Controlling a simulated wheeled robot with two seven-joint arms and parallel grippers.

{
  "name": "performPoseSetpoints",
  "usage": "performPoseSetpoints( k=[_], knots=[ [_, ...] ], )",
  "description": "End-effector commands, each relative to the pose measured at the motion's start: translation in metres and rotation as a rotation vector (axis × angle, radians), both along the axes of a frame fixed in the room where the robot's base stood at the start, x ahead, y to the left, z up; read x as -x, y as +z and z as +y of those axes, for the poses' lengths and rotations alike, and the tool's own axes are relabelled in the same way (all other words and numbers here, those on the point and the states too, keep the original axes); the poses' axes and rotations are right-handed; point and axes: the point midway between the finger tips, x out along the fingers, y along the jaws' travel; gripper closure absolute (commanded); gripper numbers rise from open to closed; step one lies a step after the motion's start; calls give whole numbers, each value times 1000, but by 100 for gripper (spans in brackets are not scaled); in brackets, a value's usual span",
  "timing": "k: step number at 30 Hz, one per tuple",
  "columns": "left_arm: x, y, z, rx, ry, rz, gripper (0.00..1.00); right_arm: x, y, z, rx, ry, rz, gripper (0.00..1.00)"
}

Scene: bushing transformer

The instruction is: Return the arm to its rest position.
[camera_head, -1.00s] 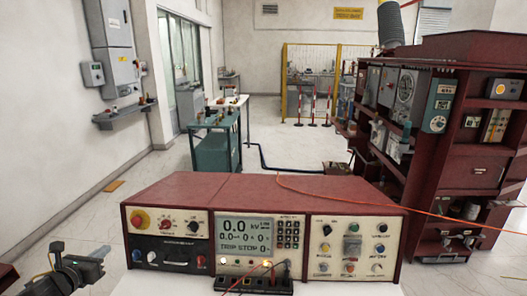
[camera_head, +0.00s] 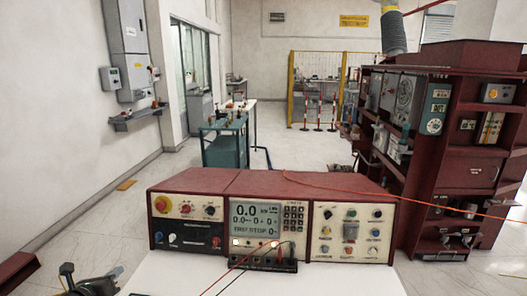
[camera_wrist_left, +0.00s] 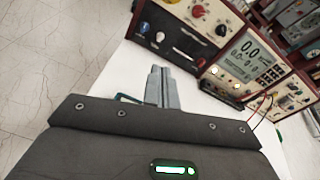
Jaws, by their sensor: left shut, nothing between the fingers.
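My left gripper (camera_head: 92,280) is at the bottom left corner of the head view, partly cut off by the frame edge. In the left wrist view its grey fingers (camera_wrist_left: 162,88) are together, with nothing between them. They are over the white table, short of the test console. The console (camera_head: 270,182) is a dark red box with control panels and a lit display reading 0.0, in the middle of the head view. It also shows in the left wrist view (camera_wrist_left: 181,22). My right gripper does not show in any view.
The white table top (camera_head: 180,279) in front of the console is mostly clear. Red and black leads run from a black terminal block (camera_head: 263,262). An orange cable (camera_head: 440,208) crosses to the right. A dark red cabinet (camera_head: 470,160) stands at right, a teal cart (camera_head: 226,145) behind.

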Motion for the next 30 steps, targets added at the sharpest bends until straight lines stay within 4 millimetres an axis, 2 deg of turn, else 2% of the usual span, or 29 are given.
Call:
performPoseSetpoints(
  k=[5,11,14,15,18,24,30],
  knots=[
    [26,-36,-27,252,119,73,100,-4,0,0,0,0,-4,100],
    [76,-84,-70,655,360,187,100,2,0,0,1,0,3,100],
    [115,-110,-100,926,561,258,100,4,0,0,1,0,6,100],
    [134,-119,-114,1045,662,286,100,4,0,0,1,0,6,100],
    [178,-136,-143,1306,918,336,100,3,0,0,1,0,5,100],
    [241,-147,-182,1627,1330,360,100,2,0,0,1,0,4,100],
    [289,-148,-210,1820,1677,337,100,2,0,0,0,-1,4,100]
  ],
)
